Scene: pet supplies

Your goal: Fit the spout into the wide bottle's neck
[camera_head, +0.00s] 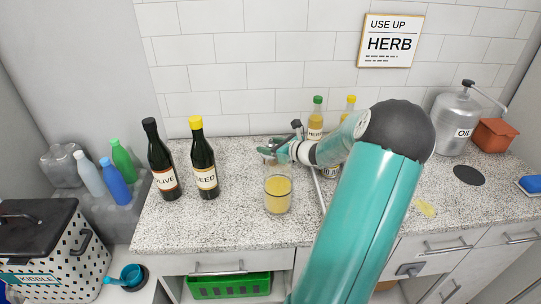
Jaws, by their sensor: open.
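A wide clear glass bottle (278,203), part filled with yellow liquid, stands upright on the speckled counter. My teal arm reaches in from the lower right, and my gripper (272,150) is at the bottle's top. Its jaws are open, small and partly seen. They overlap the bottle's mouth in the picture, so I cannot tell whether they touch it. A small greyish-brown shape shows between the jaws and the bottle's top. I cannot tell whether it is the spout or whether it is seated in the neck.
Dark bottles marked OLIVE (162,163) and SEED (203,165) stand left of the wide bottle. A green-capped herb bottle (316,119) and a yellow-capped bottle (350,103) stand behind my arm. An oil can (456,125) is at right.

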